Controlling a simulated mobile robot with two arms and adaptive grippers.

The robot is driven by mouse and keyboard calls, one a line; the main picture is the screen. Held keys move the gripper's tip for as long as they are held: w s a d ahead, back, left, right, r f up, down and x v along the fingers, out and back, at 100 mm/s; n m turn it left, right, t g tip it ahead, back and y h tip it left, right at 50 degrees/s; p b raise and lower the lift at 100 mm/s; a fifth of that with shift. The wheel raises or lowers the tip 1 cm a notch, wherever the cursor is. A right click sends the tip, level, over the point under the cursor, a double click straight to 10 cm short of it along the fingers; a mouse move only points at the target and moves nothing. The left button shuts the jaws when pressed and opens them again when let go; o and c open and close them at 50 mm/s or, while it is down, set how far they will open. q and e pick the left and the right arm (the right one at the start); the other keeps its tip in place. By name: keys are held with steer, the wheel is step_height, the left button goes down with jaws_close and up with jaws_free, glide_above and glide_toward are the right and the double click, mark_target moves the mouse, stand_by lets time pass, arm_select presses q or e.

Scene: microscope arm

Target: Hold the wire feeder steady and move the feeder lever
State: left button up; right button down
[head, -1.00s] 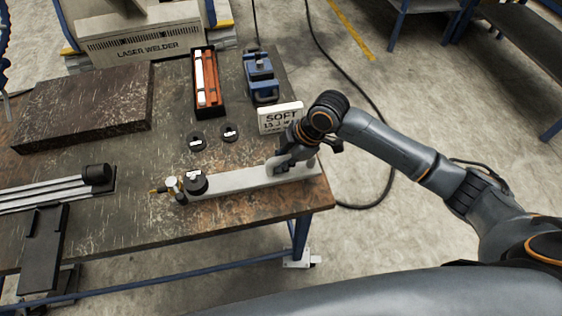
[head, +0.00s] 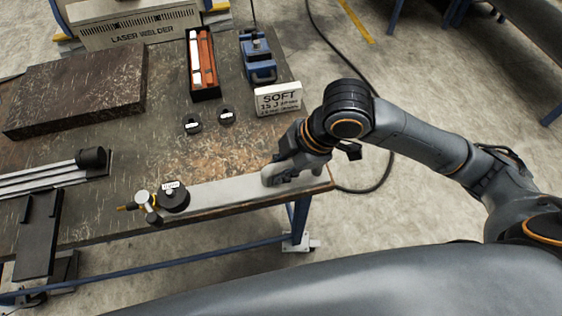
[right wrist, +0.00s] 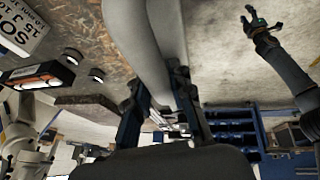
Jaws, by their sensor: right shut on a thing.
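The wire feeder (head: 225,195) is a long pale grey bar near the front edge of the bench. Its left end carries a black spool (head: 174,198), a small post with a pale round knob (head: 143,198) and a yellow-tipped nozzle (head: 126,208). I cannot tell which part is the lever. My right gripper (head: 282,174) is shut on the feeder's right end. In the right wrist view the feeder body (right wrist: 150,45) runs between the fingers. I cannot tell whether the feeder touches the bench. My left gripper (right wrist: 260,22) shows only in the right wrist view, with fingers spread, away from the feeder.
Behind the feeder are two small black spools (head: 193,125), a sign reading SOFT (head: 278,98), an open case (head: 203,62) and a blue clamp-like device (head: 258,60). A dark slab (head: 75,90) and a rack of rods (head: 45,178) are on the left.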

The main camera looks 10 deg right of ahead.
steer(key=shift+w, duration=0.1)
steer(key=shift+w+d+f+b, duration=0.5)
steer(key=shift+w+f+b, duration=0.3)
steer(key=shift+w+f, duration=1.3)
steer(key=shift+w+d+f+b, duration=0.45)
steer(key=shift+w+f+b, duration=0.4)
steer(key=shift+w+f, duration=1.2)
steer(key=shift+w+d+f+b, duration=0.5)
steer(key=shift+w+f+b, duration=0.3)
steer(key=shift+w+f, duration=1.3)
steer(key=shift+w+r, duration=0.45)
steer(key=shift+r, duration=0.05)
steer(key=shift+f, duration=0.35)
steer(key=shift+s+d+f, duration=0.1)
steer(key=shift+f, duration=0.1)
